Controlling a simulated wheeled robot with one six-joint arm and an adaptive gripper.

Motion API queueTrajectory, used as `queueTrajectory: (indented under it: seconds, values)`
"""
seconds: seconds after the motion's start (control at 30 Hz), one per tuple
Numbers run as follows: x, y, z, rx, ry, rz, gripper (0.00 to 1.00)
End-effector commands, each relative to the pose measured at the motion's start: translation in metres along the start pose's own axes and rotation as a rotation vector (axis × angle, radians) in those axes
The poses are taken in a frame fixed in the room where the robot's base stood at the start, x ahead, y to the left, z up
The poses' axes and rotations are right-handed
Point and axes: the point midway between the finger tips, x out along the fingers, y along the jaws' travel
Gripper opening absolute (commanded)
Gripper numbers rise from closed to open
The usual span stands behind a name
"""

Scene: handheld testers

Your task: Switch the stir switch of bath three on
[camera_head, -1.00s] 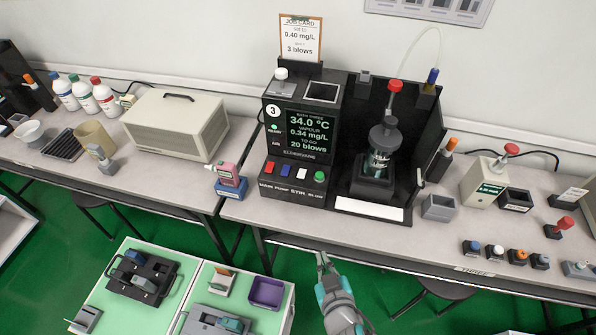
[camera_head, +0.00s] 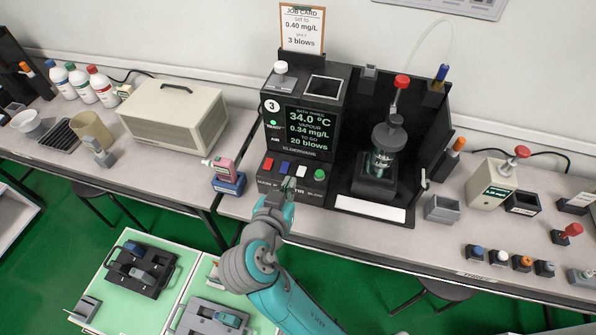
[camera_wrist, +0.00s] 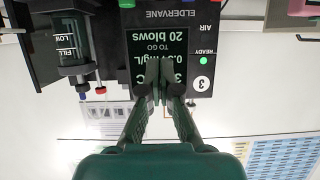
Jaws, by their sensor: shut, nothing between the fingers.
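Bath three (camera_head: 273,106) is a black unit marked 3, with a lit screen (camera_head: 309,132) reading 34.0 °C, 0.34 mg/L and 20 blows to go. Its lower panel has a red main switch (camera_head: 268,163), a blue pump switch (camera_head: 284,167), the white stir switch (camera_head: 302,171) and a green blow button (camera_head: 319,174). My gripper (camera_head: 289,183) is shut and empty, its tips at the panel just below the blue and white switches. Contact cannot be told. In the wrist view my gripper (camera_wrist: 163,75) stands before the inverted screen (camera_wrist: 160,45); the stir switch is not visible there.
A glass vessel with a dark cap (camera_head: 387,140) stands right of the panel. A job card (camera_head: 302,28) rises above the unit.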

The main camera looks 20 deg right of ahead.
Motion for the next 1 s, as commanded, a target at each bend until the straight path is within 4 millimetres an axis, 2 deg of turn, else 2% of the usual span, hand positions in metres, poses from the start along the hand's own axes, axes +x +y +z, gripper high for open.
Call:
queueTrajectory:
  seconds: [0.47, 0.67, 1.0]
  values:
    - [0.004, 0.0, -0.001, 0.005, 0.0, 0.005, 0.0]
    - [0.029, 0.001, -0.001, 0.006, -0.001, 0.008, 0.0]
    - [0.092, 0.001, -0.001, 0.006, -0.002, 0.007, 0.0]
